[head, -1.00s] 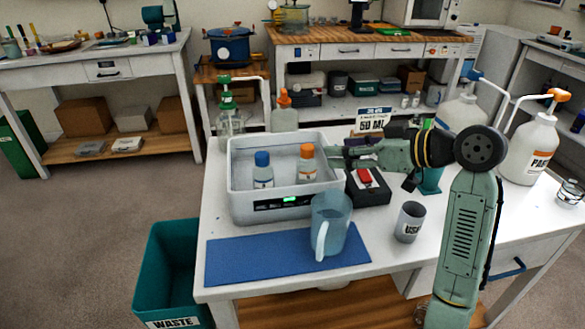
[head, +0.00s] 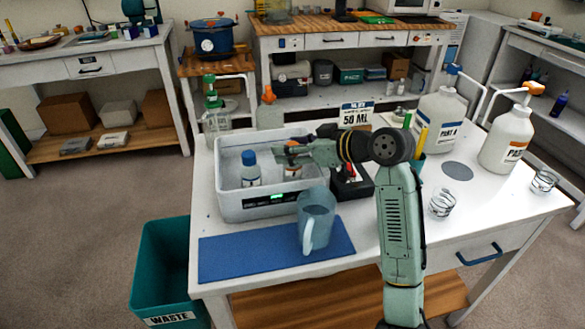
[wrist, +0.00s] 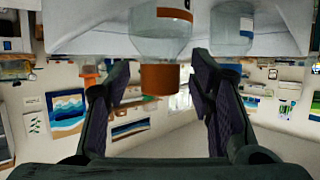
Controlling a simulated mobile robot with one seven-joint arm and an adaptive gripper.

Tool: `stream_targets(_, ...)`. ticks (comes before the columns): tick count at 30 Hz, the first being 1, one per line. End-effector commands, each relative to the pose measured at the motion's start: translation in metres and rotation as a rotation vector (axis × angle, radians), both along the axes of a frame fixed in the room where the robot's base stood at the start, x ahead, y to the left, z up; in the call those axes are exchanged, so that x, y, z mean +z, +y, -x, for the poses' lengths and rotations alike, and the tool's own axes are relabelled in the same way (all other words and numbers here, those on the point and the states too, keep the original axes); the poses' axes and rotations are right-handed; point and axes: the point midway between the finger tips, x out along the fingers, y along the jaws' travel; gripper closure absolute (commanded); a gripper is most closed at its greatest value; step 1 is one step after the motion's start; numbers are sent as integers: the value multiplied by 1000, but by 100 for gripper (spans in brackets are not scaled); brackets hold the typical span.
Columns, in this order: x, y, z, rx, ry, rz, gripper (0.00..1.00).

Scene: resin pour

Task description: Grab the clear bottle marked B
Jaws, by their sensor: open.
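Two clear bottles stand in the grey bath (head: 228,203). One has a blue cap (head: 249,158) and a blue-edged label. The other, with an orange cap (wrist: 158,80) and an orange-edged label (wrist: 174,13), is mostly hidden by my gripper in the head view; a bit of its body (head: 292,173) shows. The wrist view is upside down. There my open gripper (wrist: 155,70) has one finger on each side of the orange cap, with gaps visible. The blue-labelled bottle (wrist: 231,30) is off to the right. I cannot read either letter.
A blue jug (head: 316,215) stands on a blue mat (head: 240,258) in front of the bath. A dark device (head: 352,187) and a 50 ML sign (head: 355,115) are close right and behind. Pump jugs (head: 505,140) and clear cups (head: 442,203) stand at right.

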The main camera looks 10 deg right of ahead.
Motion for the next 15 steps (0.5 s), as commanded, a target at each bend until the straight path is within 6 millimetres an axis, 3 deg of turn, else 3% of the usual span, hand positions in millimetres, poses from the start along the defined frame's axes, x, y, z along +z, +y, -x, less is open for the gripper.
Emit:
stream_targets(4, 0, 0, 0, 0, 0, 0, 52)
stream_targets(15, 0, 0, 0, 0, 0, 0, 77)
